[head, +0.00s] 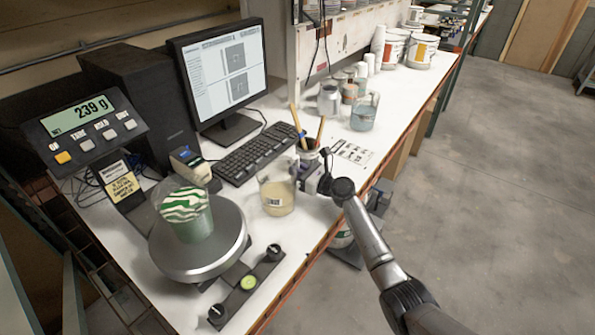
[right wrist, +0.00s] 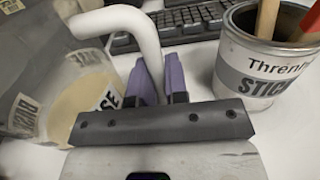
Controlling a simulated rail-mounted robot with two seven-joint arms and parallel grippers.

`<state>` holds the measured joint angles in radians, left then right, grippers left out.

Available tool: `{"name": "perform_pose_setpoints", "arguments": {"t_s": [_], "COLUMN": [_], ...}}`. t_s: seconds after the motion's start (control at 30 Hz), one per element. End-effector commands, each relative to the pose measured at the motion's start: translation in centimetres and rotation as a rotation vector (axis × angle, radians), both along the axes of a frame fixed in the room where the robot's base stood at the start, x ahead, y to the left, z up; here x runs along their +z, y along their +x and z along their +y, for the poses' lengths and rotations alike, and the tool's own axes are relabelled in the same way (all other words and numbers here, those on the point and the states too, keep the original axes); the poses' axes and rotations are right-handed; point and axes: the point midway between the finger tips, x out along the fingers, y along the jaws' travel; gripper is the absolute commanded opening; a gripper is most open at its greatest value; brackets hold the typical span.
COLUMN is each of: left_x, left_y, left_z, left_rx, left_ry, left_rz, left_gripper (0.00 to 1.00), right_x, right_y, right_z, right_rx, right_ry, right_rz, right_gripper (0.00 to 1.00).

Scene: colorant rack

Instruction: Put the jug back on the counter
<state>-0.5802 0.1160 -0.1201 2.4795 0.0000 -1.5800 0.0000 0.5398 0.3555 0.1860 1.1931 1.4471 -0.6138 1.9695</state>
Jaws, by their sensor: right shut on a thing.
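The jug (head: 277,193) is a clear vessel with pale beige liquid in its lower part and a label on its side. In the head view it is upright at the counter (head: 330,205), near the front edge; I cannot tell whether its base touches the surface. My right gripper (head: 312,180) is at its right side. In the right wrist view the jug (right wrist: 70,100) is at left, and the purple fingers (right wrist: 161,74) are shut on its white handle (right wrist: 120,20). My left gripper is not in view.
A striped green-and-white container (head: 185,208) stands on the round scale (head: 205,258), whose display (head: 80,115) reads 239 g. A tin of sticks (head: 308,148) stands close behind the gripper; it also shows in the right wrist view (right wrist: 262,60). The keyboard (head: 255,150) lies behind the jug.

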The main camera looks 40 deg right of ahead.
Motion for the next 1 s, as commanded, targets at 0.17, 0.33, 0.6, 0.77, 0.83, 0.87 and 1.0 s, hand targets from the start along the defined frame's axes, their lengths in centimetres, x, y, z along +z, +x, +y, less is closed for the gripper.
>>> {"name": "perform_pose_setpoints", "arguments": {"t_s": [0.17,0.33,0.6,0.77,0.83,0.87,1.0], "left_x": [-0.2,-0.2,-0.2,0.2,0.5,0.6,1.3], "left_y": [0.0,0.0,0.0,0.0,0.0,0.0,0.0], "left_z": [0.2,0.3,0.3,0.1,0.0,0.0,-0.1], "left_rx": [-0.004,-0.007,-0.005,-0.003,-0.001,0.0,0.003], "left_ry": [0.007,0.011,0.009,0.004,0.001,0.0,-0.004], "left_rz": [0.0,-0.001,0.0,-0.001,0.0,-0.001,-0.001], "left_gripper": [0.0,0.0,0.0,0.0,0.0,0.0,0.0], "right_x": [-0.4,-0.3,-0.3,0.1,0.0,0.0,0.1], "right_y": [0.0,0.0,0.0,-0.3,-1.0,-1.5,-4.0], "right_z": [0.0,0.0,0.0,-0.1,-0.3,-0.4,-1.1], "right_rx": [0.0,0.0,0.0,0.0,0.0,0.0,0.0], "right_ry": [0.001,0.0,0.0,0.0,-0.001,-0.001,-0.003], "right_rz": [0.0,0.0,0.0,0.001,0.002,0.002,0.002], "right_gripper": [0.15,0.31,0.4,0.4,0.4,0.4,0.4]}}
